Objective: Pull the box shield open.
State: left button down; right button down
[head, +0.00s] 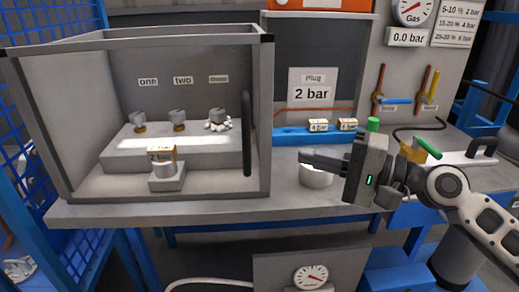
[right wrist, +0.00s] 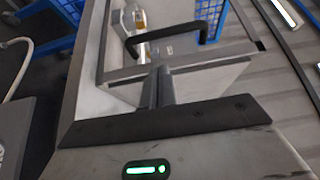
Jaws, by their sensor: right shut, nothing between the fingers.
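The box shield (head: 266,80) is the clear front of a grey-framed box at the left of the head view, and it appears closed. Its long black upright handle (head: 247,135) is at the right side of the front. The handle also shows in the right wrist view (right wrist: 165,35), beyond the fingertips. My right gripper (head: 303,157) is to the right of the handle, pointing left, apart from it. Its fingers are together and empty, as the right wrist view (right wrist: 157,84) also shows. My left gripper is not in view.
Inside the box are several knobs on a step (head: 190,155) and a fitting labelled 2 bar (head: 163,170). A white round cup (head: 316,176) stands on the bench just below my right gripper. A blue rack with small fittings (head: 290,137) is behind. Blue mesh (head: 30,190) stands left.

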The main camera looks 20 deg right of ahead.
aim_at(266, 144)
jog(key=p+x, duration=0.1)
jog(key=x, duration=0.2)
jog(key=p+x, duration=0.2)
jog(key=x, duration=0.1)
jog(key=p+x, duration=0.1)
jog(key=x, duration=0.2)
jog(key=shift+r, duration=0.25)
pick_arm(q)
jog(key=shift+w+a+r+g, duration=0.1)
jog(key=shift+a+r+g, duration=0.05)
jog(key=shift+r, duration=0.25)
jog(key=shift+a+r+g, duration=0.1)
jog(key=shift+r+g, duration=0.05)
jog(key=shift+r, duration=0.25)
pick_arm(e)
jog(key=shift+w+a+f, duration=0.15)
jog(key=shift+w+a, duration=0.15)
jog(key=shift+a, duration=0.1)
pick_arm(q)
jog(key=shift+p, duration=0.3)
pick_arm(e)
jog(key=shift+s, duration=0.1)
